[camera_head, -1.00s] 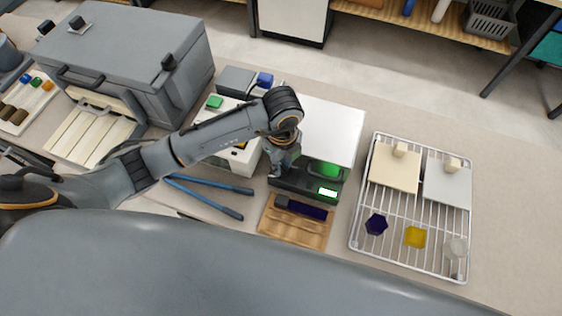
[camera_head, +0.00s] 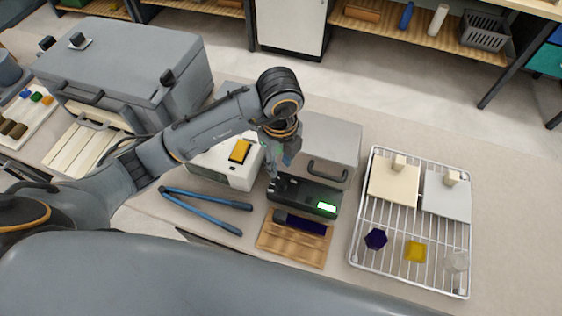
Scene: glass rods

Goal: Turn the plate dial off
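A low black unit (camera_head: 312,197) with a lit green-white display (camera_head: 326,207) stands in front of a grey box with a handle (camera_head: 328,151). My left gripper (camera_head: 273,179) points down at the left end of the black unit. Its fingertips are at or very near a small dark knob-like part there, which may be the dial. The fingers are small and partly hidden, so contact and opening cannot be told. My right gripper is not in view.
A white box with a yellow switch (camera_head: 240,151) stands left of the gripper. Blue-handled tongs (camera_head: 210,207) and a wooden board (camera_head: 292,254) lie in front. A wire rack (camera_head: 410,280) with plates and small coloured pieces is right. A large grey box (camera_head: 125,62) stands at back left.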

